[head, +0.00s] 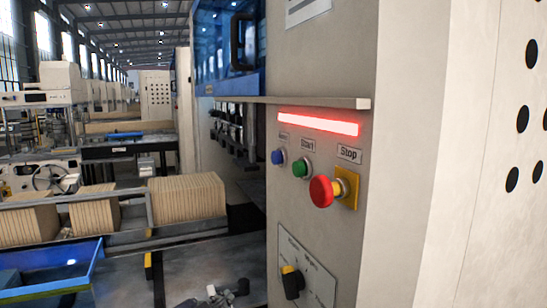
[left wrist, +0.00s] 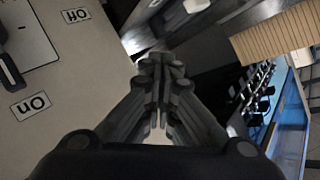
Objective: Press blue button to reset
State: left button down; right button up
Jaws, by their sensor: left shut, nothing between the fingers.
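The blue button (head: 278,157) is on the beige machine panel, under a small label too blurred to read surely. It is left of the green button (head: 301,168) and the red stop button (head: 321,191). My left gripper (head: 228,291) shows at the bottom edge of the head view, below and left of the blue button and apart from it. In the left wrist view my left gripper (left wrist: 161,62) is shut and empty, beside the panel with On and Off labels. The blue button is not seen in that view. My right gripper is not in view.
A red light bar (head: 318,123) glows above the buttons under a projecting ledge (head: 300,101). A black and yellow rotary knob (head: 291,282) sits lower on the panel. Kraft-coloured stacks (head: 186,197) and a blue bin (head: 50,272) stand to the left.

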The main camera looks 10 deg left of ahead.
aim_at(276, 158)
pick_arm(q)
notch_tip(276, 158, up, 31)
jog(key=s+m+t+h, duration=0.2)
jog(key=m+t, duration=0.4)
jog(key=shift+s+a+h, duration=0.2)
jog(key=shift+s+h, duration=0.15)
jog(key=shift+h, duration=0.05)
jog(key=shift+f, duration=0.1)
jog(key=shift+d, duration=0.1)
jog(key=w+d+p, duration=0.1)
jog(key=w+d, duration=0.4)
jog(key=d, duration=0.2)
jog(key=shift+p, duration=0.3)
jog(key=shift+d, duration=0.1)
